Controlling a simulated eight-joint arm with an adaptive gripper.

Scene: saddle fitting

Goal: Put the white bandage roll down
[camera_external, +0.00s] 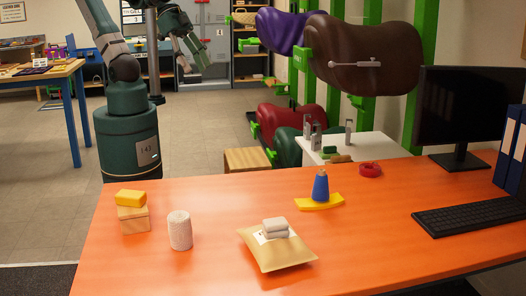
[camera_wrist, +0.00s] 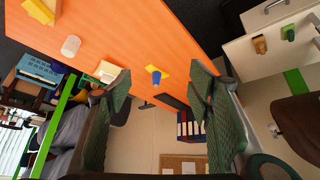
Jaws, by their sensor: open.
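The white bandage roll (camera_external: 180,231) stands upright on the orange desk (camera_external: 360,240), near its left front part. It also shows in the wrist view (camera_wrist: 71,45), at the upper left and outside the space between my fingers. Nothing is holding it. My gripper (camera_external: 194,52) is up in the air beyond the desk's far side, well away from the roll. In the wrist view my two green fingers (camera_wrist: 160,78) are wide apart with nothing gripped between them.
A yellow block (camera_external: 131,197) sits on a wooden box (camera_external: 133,219) left of the roll. A padded envelope (camera_external: 277,257) with folded grey cloth (camera_external: 275,228) on it lies to the right. A monitor (camera_external: 468,108) and keyboard (camera_external: 470,214) are at right.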

